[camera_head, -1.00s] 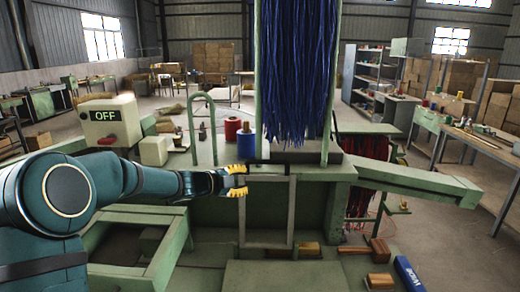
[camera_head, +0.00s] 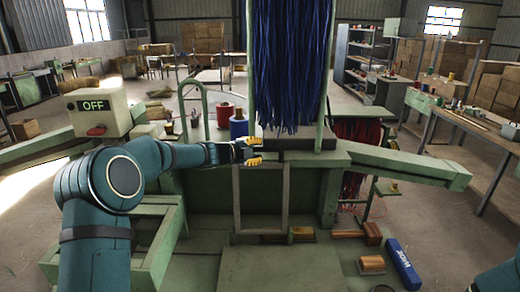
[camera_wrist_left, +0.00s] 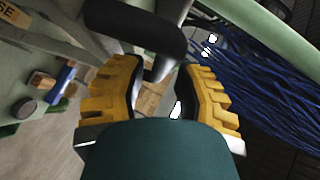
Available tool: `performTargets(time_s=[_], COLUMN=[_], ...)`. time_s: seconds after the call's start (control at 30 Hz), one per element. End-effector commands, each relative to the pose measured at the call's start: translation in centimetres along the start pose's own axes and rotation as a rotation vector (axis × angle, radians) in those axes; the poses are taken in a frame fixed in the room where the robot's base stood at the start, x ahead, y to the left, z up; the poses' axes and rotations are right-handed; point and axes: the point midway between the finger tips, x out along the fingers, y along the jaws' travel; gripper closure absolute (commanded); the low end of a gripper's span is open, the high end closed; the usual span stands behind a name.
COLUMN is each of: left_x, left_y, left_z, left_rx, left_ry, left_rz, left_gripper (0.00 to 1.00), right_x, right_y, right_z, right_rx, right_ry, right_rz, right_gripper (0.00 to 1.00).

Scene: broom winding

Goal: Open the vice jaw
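My left gripper (camera_head: 254,151) is in front of the green machine (camera_head: 210,200), at its top front edge, just below the hanging bundle of blue bristles (camera_head: 290,65). Its yellow fingertips are apart with nothing seen between them. In the left wrist view, the open fingers (camera_wrist_left: 160,90) show with a gap. A dark rounded bar (camera_wrist_left: 135,25) lies just beyond them. I cannot tell whether the bar touches the fingers or whether it belongs to the vice. A flat grey part (camera_head: 300,144) lies under the bristles; the vice jaw is not clearly seen. My right gripper is out of view.
A control box marked OFF (camera_head: 98,108) with a red button stands at left. Red (camera_head: 225,115) and blue (camera_head: 238,126) spools stand behind my left gripper. A green beam (camera_head: 410,163) juts right. Wooden brushes (camera_head: 371,264) and a blue box (camera_head: 403,264) lie low at right.

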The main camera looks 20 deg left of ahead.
Motion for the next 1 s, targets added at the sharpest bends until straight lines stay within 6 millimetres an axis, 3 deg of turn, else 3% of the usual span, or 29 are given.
performTargets(time_s=[0.2,0.53,0.57,0.67,1.0], left_x=[1.9,2.2,2.2,2.1,2.1], left_y=[0.0,0.0,0.0,0.0,0.0], left_z=[0.1,0.1,0.1,0.1,0.1], left_rx=[-0.001,-0.001,-0.001,-0.001,-0.001], left_ry=[-0.001,-0.001,-0.001,-0.001,-0.002], left_rz=[0.000,0.000,0.000,0.000,-0.001], left_gripper=[0.68,0.68,0.65,1.00,1.00], right_x=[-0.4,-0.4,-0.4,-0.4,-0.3], right_y=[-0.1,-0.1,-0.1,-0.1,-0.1], right_z=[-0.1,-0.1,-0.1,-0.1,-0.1], right_rx=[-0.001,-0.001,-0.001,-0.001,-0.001], right_ry=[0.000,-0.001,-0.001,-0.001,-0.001], right_rz=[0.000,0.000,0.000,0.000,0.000], right_gripper=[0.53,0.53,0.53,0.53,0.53])
